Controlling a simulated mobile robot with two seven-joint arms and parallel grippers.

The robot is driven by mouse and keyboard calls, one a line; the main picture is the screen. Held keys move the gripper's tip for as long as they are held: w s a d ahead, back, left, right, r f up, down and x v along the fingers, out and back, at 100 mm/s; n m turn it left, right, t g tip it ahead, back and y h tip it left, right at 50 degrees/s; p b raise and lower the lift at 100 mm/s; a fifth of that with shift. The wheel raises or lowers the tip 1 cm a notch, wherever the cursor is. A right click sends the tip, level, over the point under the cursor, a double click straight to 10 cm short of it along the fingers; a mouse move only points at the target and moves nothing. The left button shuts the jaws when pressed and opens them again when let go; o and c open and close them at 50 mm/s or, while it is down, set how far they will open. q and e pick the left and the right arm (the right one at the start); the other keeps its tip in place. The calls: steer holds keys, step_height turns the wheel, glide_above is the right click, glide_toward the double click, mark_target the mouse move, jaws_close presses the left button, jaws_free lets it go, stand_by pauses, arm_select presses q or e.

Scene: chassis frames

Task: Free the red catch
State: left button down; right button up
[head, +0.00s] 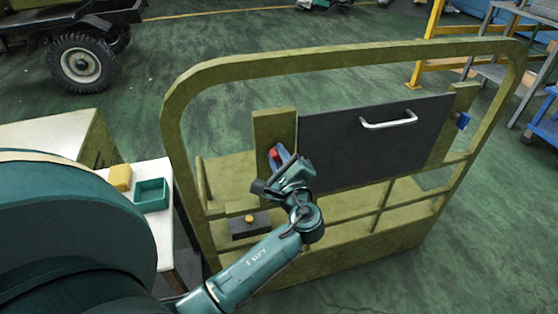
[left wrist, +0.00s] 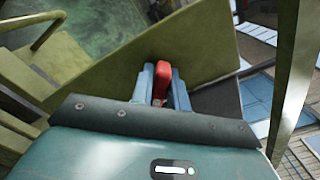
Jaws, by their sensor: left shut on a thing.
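The red catch (head: 274,154) sits on the olive post (head: 262,126) at the left edge of a dark panel (head: 375,142) with a silver handle. My left gripper (head: 279,157) is at the catch, its blue fingers around it. In the left wrist view the red catch (left wrist: 161,79) stands between the two blue fingers of my left gripper (left wrist: 161,90), which are shut on it. The catch's lower part is hidden by the gripper. My right gripper is not in view.
An olive tubular frame (head: 178,150) surrounds the panel. A blue catch (head: 463,120) is on the right post. A white table (head: 163,222) at left holds a teal tray (head: 151,194) and a yellow block (head: 120,177). A dark box with a yellow button (head: 249,219) sits low on the frame.

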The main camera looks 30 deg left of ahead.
arm_select(q)
steer(key=n+b, duration=0.2)
steer(key=n, duration=0.1)
steer(key=shift+a+f, duration=0.1)
steer(key=shift+f, duration=0.1)
steer(key=n+b, duration=0.2)
steer(key=shift+n, duration=0.3)
steer(key=shift+n+b, duration=0.45)
steer(key=shift+n, duration=0.15)
steer(key=shift+n+b, duration=0.6)
steer(key=shift+n, duration=0.2)
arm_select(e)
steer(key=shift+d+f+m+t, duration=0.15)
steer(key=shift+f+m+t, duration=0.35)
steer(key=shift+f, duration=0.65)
arm_select(q)
steer(key=shift+r, duration=0.15)
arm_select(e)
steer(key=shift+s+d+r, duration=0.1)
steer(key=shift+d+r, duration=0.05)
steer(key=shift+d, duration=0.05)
arm_select(q)
steer(key=c, duration=1.4)
jaws_free()
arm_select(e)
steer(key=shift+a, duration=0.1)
